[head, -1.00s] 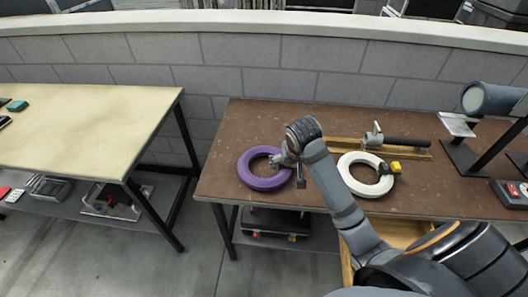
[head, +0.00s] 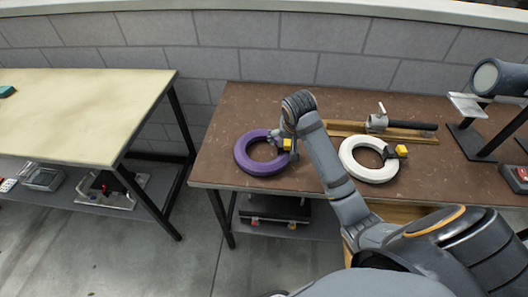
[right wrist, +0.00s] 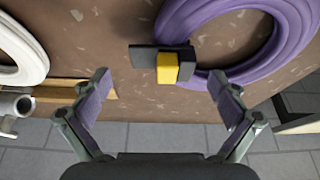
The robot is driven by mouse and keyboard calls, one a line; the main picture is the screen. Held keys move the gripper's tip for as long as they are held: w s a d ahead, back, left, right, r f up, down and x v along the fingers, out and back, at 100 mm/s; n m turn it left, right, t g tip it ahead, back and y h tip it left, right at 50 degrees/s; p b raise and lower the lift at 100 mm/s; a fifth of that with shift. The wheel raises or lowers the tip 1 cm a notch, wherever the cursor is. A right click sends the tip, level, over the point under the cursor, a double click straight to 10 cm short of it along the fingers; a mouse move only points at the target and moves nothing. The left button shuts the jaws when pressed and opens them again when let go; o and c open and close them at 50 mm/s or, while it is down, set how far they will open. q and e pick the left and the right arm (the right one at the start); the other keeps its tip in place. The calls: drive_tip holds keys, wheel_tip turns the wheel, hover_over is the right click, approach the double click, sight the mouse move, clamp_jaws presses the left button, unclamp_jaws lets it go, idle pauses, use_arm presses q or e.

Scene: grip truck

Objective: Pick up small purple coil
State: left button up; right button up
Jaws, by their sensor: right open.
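The purple coil (head: 243,157) lies flat on the brown table, left of centre in the head view. A black and yellow block (head: 283,144) sits at its right edge. My right gripper (head: 279,139) is above that edge, with the forearm coming from the lower right. In the right wrist view its open fingers (right wrist: 160,84) stand either side of the black and yellow block (right wrist: 167,66), with nothing held. The purple coil (right wrist: 205,32) curves behind the block and runs out of the picture at the top right. My left gripper is not in view.
A white coil (head: 350,167) with its own black and yellow block lies to the right. A dark stand (head: 463,145) is at the far right. A cream table (head: 75,120) stands left, across a gap.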

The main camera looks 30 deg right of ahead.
drive_tip(key=x, duration=0.2)
drive_tip(key=shift+w+f, duration=0.15)
drive_tip(key=shift+f, duration=0.2)
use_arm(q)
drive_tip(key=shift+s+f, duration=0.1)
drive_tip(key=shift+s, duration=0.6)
use_arm(e)
drive_tip(key=shift+c, duration=1.4)
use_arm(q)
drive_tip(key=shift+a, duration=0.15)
use_arm(e)
drive_tip(key=c, duration=1.5)
drive_tip(key=shift+r, duration=0.2)
